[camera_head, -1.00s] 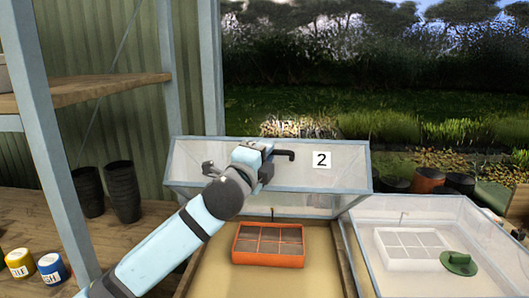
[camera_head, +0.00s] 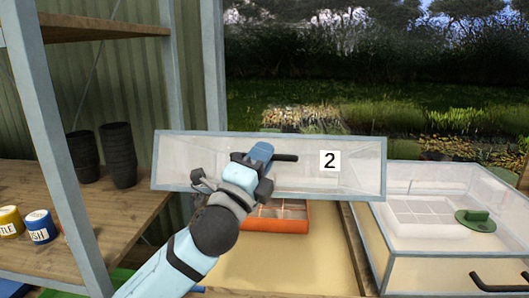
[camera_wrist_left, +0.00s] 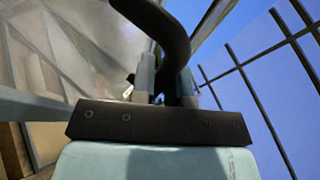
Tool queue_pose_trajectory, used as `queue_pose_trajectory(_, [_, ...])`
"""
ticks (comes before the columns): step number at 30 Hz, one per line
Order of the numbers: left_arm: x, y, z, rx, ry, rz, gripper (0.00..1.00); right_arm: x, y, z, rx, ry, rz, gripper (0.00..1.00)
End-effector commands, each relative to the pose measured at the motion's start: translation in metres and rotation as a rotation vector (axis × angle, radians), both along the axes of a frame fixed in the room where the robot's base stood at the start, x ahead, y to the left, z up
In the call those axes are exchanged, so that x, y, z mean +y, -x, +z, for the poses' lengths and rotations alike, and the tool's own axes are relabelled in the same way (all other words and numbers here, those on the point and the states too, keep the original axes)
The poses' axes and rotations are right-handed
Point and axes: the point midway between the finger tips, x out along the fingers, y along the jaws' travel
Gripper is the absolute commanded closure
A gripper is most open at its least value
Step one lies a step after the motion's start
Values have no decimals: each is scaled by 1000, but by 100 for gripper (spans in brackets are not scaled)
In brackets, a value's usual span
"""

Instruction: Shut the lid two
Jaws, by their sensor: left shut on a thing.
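Lid two (camera_head: 350,181) is a clear panel in a grey-blue frame with a white "2" label (camera_head: 330,160). It stands raised and tilted above its wooden box (camera_head: 235,268), hiding the box's back part. My left gripper (camera_head: 262,155) is shut on the lid's black handle (camera_head: 287,158). In the left wrist view the curved dark handle (camera_wrist_left: 172,30) runs down between the fingers. An orange divided tray (camera_head: 275,226) lies in the box under the lid, partly covered by the lid and my arm. My right gripper is not in view.
A second clear-lidded box (camera_head: 440,270) stands close on the right, its lid down, with a black handle (camera_head: 500,281). A white tray and a green object (camera_head: 474,221) are inside. Black pots (camera_head: 117,155) and labelled tins (camera_head: 41,227) stand on the left shelf.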

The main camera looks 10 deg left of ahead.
Motion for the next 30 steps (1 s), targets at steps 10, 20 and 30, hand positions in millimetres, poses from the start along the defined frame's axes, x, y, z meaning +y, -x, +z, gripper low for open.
queue_pose_trajectory(10, [0,34,-71,-129,2,0,100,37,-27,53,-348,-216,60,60])
queue_pose_trajectory(20, [0,52,-110,-214,2,0,100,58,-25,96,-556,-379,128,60])
queue_pose_trajectory(30, [0,66,-152,-233,1,0,100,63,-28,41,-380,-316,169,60])
